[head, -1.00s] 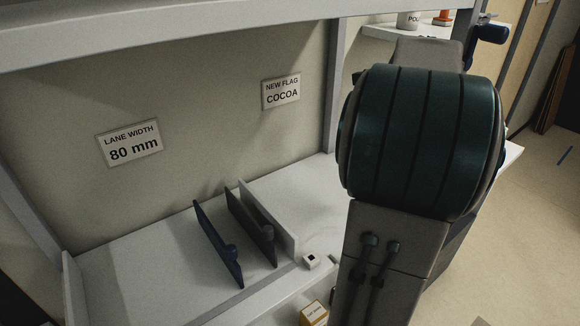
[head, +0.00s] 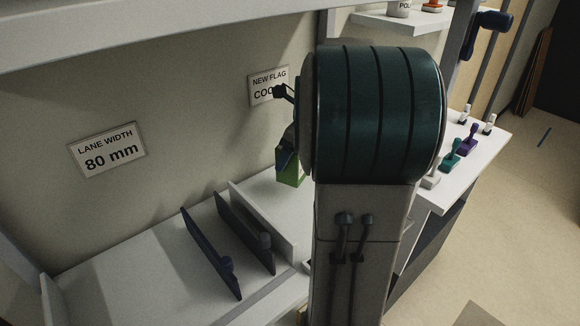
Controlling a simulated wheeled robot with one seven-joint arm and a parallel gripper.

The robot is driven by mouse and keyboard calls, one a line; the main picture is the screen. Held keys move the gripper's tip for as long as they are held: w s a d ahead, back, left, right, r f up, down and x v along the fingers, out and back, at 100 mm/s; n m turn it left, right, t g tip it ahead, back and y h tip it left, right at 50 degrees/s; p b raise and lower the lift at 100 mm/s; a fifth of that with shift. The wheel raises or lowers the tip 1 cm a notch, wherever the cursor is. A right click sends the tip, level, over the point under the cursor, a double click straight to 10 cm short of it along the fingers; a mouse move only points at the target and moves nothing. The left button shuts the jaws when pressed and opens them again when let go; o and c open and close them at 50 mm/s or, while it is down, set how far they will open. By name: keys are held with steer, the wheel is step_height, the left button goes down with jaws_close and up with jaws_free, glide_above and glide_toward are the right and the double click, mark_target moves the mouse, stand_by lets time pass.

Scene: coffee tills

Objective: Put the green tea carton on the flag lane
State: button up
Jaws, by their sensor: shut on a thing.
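The green tea carton (head: 290,179) shows as a small green piece left of my arm, above the white shelf. My gripper (head: 287,158) is mostly hidden behind my own arm; a dark blue part of it shows against the carton, and it is shut on the carton. The shelf (head: 120,284) has a navy divider (head: 208,250), a dark grey divider (head: 243,230) and a white upright panel (head: 262,222). I cannot tell which lane is the flag lane; no clear flag shows on the shelf.
Signs on the back wall read "LANE WIDTH 80 mm" (head: 107,150) and "NEW FLAG", with the second line partly covered (head: 268,84). The shelf left of the navy divider is bare. A side counter (head: 477,172) at right holds several small coloured handled things.

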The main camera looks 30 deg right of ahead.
mark_target(290, 168)
steer(key=shift+f, duration=2.05)
steer(key=shift+f, duration=0.1)
steer(key=o, duration=1)
steer(key=shift+v, duration=3.85)
